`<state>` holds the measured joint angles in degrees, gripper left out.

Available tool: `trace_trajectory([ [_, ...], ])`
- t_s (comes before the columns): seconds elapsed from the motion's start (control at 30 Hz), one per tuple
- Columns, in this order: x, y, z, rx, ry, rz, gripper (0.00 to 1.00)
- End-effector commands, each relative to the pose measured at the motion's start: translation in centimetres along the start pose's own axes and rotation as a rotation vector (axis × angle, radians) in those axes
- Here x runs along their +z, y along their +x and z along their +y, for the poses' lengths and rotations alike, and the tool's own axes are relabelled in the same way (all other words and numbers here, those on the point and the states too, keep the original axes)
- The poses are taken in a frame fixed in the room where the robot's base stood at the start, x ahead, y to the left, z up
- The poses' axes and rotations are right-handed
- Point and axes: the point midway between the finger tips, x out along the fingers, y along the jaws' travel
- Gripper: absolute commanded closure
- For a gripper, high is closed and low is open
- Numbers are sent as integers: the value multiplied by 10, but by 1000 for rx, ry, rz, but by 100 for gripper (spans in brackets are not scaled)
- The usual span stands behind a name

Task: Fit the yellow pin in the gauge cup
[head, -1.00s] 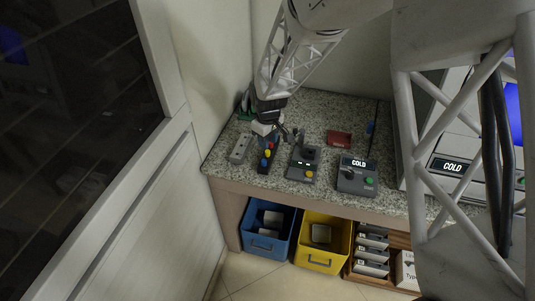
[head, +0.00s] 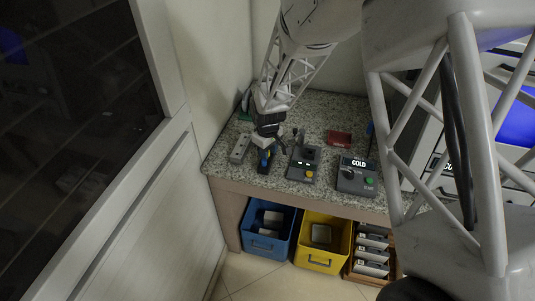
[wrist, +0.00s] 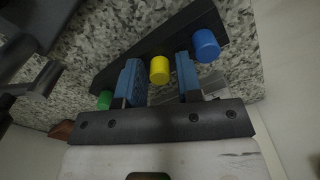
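The yellow pin (wrist: 160,70) stands in a black rack (wrist: 110,78) in the wrist view, between a blue pin (wrist: 206,46) and a green pin (wrist: 104,99). My gripper (wrist: 158,80) is open, with one blue finger on each side of the yellow pin and small gaps showing. In the head view my gripper (head: 265,152) is over the rack and hides most of it and the yellow pin. A grey device (head: 302,171) with a dark square top and a yellow button stands to its right; I cannot make out a cup for certain.
A grey box (head: 240,149) stands close left of the rack. A control box (head: 357,177) reading COLD and a red tray (head: 340,138) are on the granite counter (head: 215,160) to the right. Blue (head: 266,242) and yellow bins (head: 319,262) stand below.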

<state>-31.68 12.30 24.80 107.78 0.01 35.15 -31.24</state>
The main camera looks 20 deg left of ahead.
Motion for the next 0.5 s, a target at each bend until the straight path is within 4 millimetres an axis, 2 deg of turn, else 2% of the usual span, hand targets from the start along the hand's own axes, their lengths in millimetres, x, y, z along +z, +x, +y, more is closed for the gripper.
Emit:
trace_trajectory([
  [0.4, 0, 0, 0, 0, 0, 0, 67],
  [0.5, 0, 0, 0, 0, 0, 0, 81],
])
